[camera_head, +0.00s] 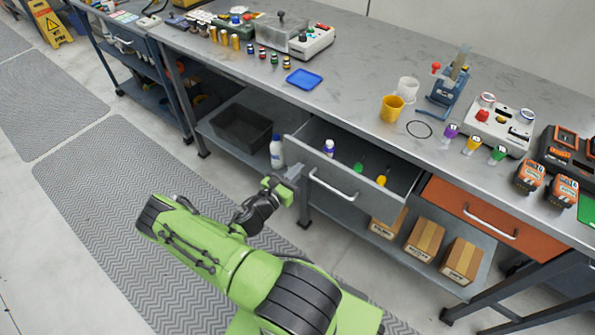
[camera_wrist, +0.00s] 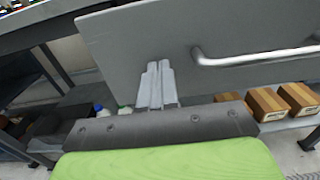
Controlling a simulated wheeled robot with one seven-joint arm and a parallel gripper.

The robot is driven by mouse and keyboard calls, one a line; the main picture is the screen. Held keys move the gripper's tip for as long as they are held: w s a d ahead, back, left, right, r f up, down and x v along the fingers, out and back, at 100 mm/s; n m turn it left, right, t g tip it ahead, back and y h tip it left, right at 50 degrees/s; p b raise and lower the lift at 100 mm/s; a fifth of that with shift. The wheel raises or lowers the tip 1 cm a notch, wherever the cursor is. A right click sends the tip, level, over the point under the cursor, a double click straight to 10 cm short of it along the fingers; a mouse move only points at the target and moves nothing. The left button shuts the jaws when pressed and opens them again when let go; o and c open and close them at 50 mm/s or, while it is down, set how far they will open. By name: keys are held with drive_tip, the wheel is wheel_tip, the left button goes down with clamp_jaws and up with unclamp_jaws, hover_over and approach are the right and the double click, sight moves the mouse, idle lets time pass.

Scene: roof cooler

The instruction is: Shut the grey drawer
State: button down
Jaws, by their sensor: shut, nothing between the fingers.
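The grey drawer (camera_head: 333,179) under the workbench is pulled out, and its inside shows in the head view. It holds a white bottle with a purple cap (camera_head: 328,148), a green item (camera_head: 358,168) and a yellow item (camera_head: 381,180). Its front panel fills much of the wrist view (camera_wrist: 150,38), with the bar handle (camera_wrist: 255,57) to the right. My gripper (camera_head: 293,172) is shut and empty at the left end of the drawer front. In the wrist view its fingertips (camera_wrist: 158,68) lie against or just before the panel, left of the handle; contact cannot be told.
A closed orange drawer (camera_head: 470,214) is to the right. Cardboard boxes (camera_head: 425,240), a white bottle (camera_head: 276,150) and a black bin (camera_head: 241,128) stand on the lower shelf. The workbench top (camera_head: 340,80) holds cups, tools and devices. The matted floor in front is open.

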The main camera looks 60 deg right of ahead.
drive_tip(key=shift+d, duration=0.3)
drive_tip(key=d, duration=0.5)
drive_tip(key=s+d+b, duration=0.1)
drive_tip(key=d, duration=0.4)
drive_tip(key=s+d+b, duration=0.1)
drive_tip(key=d, duration=0.4)
drive_tip(key=shift+s, duration=0.25)
drive_tip(key=shift+d, duration=0.25)
drive_tip(key=shift+r, duration=0.3)
drive_tip(key=shift+r, duration=0.1)
